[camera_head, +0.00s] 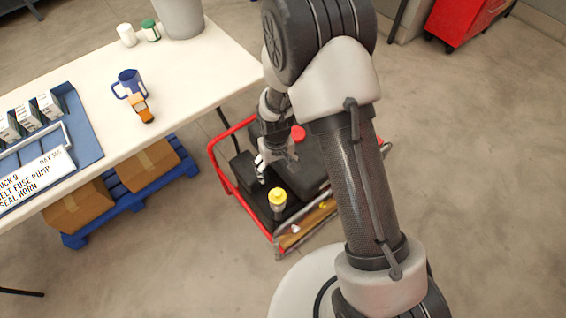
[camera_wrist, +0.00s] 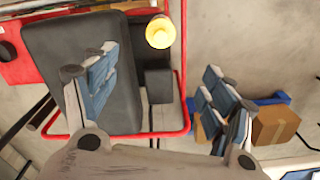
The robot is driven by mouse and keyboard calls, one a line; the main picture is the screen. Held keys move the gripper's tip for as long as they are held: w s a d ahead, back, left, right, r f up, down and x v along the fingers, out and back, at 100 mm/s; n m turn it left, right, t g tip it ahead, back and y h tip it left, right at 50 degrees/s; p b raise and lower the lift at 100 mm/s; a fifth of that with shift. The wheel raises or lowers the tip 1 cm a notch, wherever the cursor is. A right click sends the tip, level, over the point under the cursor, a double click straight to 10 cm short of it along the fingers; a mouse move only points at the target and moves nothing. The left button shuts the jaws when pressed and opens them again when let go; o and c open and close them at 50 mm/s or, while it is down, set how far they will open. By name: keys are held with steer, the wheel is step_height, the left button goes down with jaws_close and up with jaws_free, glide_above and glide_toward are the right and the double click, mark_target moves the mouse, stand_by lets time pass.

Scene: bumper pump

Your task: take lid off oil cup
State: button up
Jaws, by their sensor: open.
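The oil cup (camera_head: 278,212) stands upright on the red-framed cart, near its front corner. Its yellow lid (camera_head: 277,195) is on top. In the wrist view the yellow lid (camera_wrist: 160,32) shows from above near the top edge, and it hides the cup body. My gripper (camera_head: 272,166) is above the cart, a little behind the cup in the head view. In the wrist view my gripper (camera_wrist: 159,62) is open with its blue-padded fingers spread wide and nothing between them. The lid is beyond the fingertips, apart from them.
The red cart frame (camera_head: 222,176) surrounds dark blocks, with a red knob (camera_head: 298,133) on top. Cardboard boxes (camera_head: 155,166) sit beneath.

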steer(key=b, duration=0.4)
glide_toward(277, 193)
steer(key=f, duration=0.5)
steer(key=shift+w+d+f, duration=0.15)
steer(key=shift+d, duration=0.05)
steer(key=shift+a+f+b, duration=0.15)
steer(key=shift+f+b, duration=0.9)
steer(key=shift+f, duration=1.6)
steer(key=shift+r, duration=0.1)
steer(key=shift+c, duration=0.2)
steer(key=c, duration=0.9)
